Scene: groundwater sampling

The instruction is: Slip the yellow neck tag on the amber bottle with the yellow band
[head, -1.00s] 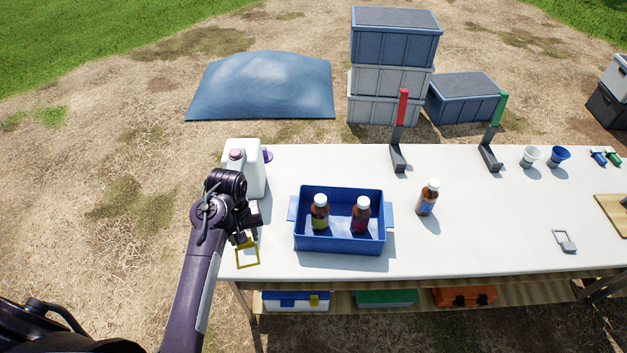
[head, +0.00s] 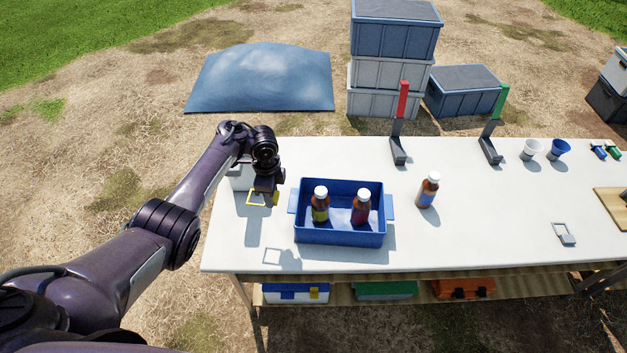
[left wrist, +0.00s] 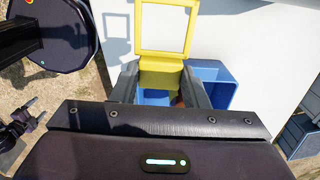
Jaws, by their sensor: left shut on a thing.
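My left gripper (head: 268,190) is shut on the yellow neck tag (head: 257,199) and holds it above the table, left of the blue tray. In the left wrist view the tag's square open frame (left wrist: 165,27) sticks out beyond the fingers (left wrist: 160,88). The amber bottle with the yellow band (head: 320,206) stands upright in the left part of the blue tray (head: 340,239), with a white cap. The tag is apart from it. A second amber bottle with a red band (head: 361,208) stands to its right in the tray. My right gripper is not in view.
A third amber bottle with a blue band (head: 427,191) stands right of the tray. A grey tag (head: 564,233) lies further right. Red (head: 402,110) and green (head: 498,110) uprights stand behind. A white jug (head: 241,178) is partly hidden behind my left arm.

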